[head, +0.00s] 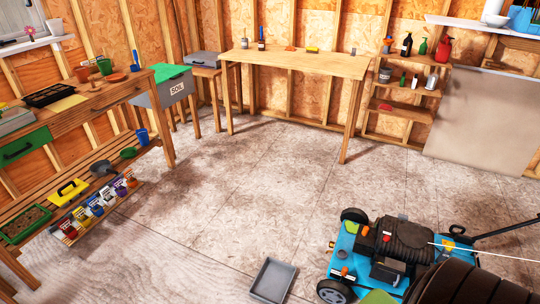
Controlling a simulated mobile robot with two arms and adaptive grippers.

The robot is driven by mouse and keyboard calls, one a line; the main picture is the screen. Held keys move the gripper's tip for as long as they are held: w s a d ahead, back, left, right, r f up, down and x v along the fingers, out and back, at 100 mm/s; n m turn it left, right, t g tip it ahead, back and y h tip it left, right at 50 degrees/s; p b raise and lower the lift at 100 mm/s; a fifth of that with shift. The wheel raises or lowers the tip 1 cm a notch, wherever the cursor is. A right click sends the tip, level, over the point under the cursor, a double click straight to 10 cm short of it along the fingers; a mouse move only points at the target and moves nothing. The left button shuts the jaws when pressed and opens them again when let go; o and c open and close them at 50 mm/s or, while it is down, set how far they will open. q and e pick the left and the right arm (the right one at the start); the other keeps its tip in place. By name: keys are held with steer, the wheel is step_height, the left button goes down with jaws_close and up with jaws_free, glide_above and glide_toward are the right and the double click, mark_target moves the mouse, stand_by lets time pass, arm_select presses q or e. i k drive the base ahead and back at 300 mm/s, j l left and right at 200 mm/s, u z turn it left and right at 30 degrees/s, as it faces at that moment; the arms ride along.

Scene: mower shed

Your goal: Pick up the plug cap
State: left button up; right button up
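I cannot make out the plug cap for certain at this size. A blue mower (345,262) with a black engine (400,237) stands on the floor at the lower right of the head view. Neither of my grippers is in view.
A grey tray (272,280) lies on the floor left of the mower. A dark ribbed round object (470,284) hides part of the mower. A workbench (300,62) stands at the back, a potting bench (100,98) at the left. The middle floor is clear.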

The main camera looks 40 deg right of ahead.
mark_target(366, 228)
steer(key=i+j+u, duration=0.2)
steer(key=i, duration=0.6)
steer(key=i+u, duration=0.2)
steer(key=i, duration=0.6)
steer(key=i+l+z, duration=0.1)
steer(key=i+z, duration=0.65)
steer(key=i+j+z, duration=0.15)
steer(key=i+z, duration=0.25)
steer(key=i+j+z, duration=0.25)
steer(key=i+z, duration=0.15)
steer(key=i+l+z, duration=0.3)
steer(key=i+z, duration=0.65)
steer(key=i+j+z, duration=0.1)
steer(key=i+z, duration=0.35)
steer(key=i, duration=0.15)
steer(key=i+j+z, duration=0.25)
steer(key=i+z, duration=0.25)
